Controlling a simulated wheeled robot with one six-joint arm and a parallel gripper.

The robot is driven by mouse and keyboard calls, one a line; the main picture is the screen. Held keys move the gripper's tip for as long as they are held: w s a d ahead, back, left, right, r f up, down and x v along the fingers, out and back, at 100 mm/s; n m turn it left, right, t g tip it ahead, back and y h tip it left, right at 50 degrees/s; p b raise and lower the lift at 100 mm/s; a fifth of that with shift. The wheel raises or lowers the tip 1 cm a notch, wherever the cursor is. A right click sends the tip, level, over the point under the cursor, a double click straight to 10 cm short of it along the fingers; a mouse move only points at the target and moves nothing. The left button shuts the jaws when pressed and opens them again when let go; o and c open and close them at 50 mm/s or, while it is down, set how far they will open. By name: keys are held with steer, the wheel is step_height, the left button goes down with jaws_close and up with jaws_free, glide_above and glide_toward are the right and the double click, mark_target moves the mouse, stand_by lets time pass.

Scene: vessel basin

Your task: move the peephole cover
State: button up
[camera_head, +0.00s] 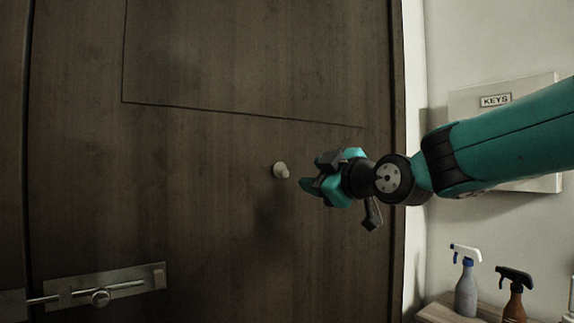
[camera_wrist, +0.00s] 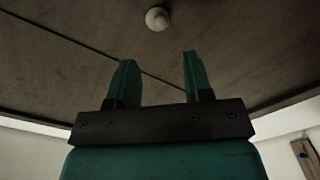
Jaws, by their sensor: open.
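A small pale round knob, which looks like the peephole cover (camera_head: 281,170), sticks out from the dark wooden door (camera_head: 200,210) in the head view. In the wrist view the same knob (camera_wrist: 157,18) is near the top edge, beyond my fingertips. My gripper (camera_head: 308,180) is just right of the knob in the head view, with its jaws pointing toward the door. In the wrist view my gripper (camera_wrist: 158,62) has its two green fingers apart with nothing between them. A gap shows between fingers and knob. Any peephole is not visible.
A metal slide bolt (camera_head: 105,289) is mounted low on the door's left. A key box (camera_head: 495,100) hangs on the wall at right, behind my arm. A grey spray bottle (camera_head: 466,290) and a brown one (camera_head: 514,302) stand at lower right. The door around the knob is clear.

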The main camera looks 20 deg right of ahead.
mark_target(286, 174)
steer(key=p+x, duration=0.3)
steer(key=x, duration=0.7)
steer(key=shift+f+p, duration=0.1)
steer(key=shift+p, duration=0.3)
jaws_close()
